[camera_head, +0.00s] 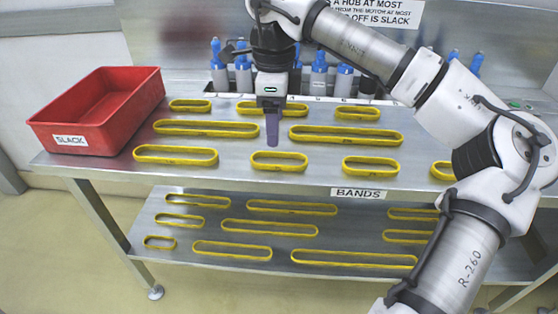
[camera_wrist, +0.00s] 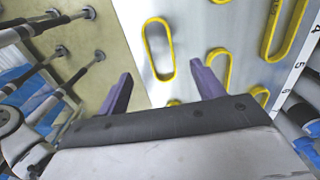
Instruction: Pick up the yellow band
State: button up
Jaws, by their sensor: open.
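Several yellow bands lie flat on the steel table top, in different sizes. In the head view, a small yellow band (camera_head: 279,168) lies at the front middle, and a long yellow band (camera_head: 220,134) lies left of my gripper. Another long yellow band (camera_head: 345,142) lies to its right. My gripper (camera_head: 272,138) points down among them with purple fingers, seen edge-on. In the wrist view, my gripper (camera_wrist: 164,71) is open and empty, its fingers wide apart. A yellow band (camera_wrist: 147,42) shows beyond and between the fingertips. I cannot tell which head-view band this is.
A red bin (camera_head: 100,120) labelled SLACK stands at the table's left end. Blue-topped bottles (camera_head: 319,72) line the back edge. A lower shelf (camera_head: 180,248) holds several more yellow bands. My arm covers the table's right part.

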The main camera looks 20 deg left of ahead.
aim_at(275, 151)
notch_tip(275, 151, down, 8)
jog(key=shift+r, duration=0.1)
jog(key=c, duration=1.1)
jog(key=shift+o, duration=0.2)
jog(key=shift+r, duration=0.15)
notch_tip(275, 151, up, 20)
jog(key=p, duration=0.2)
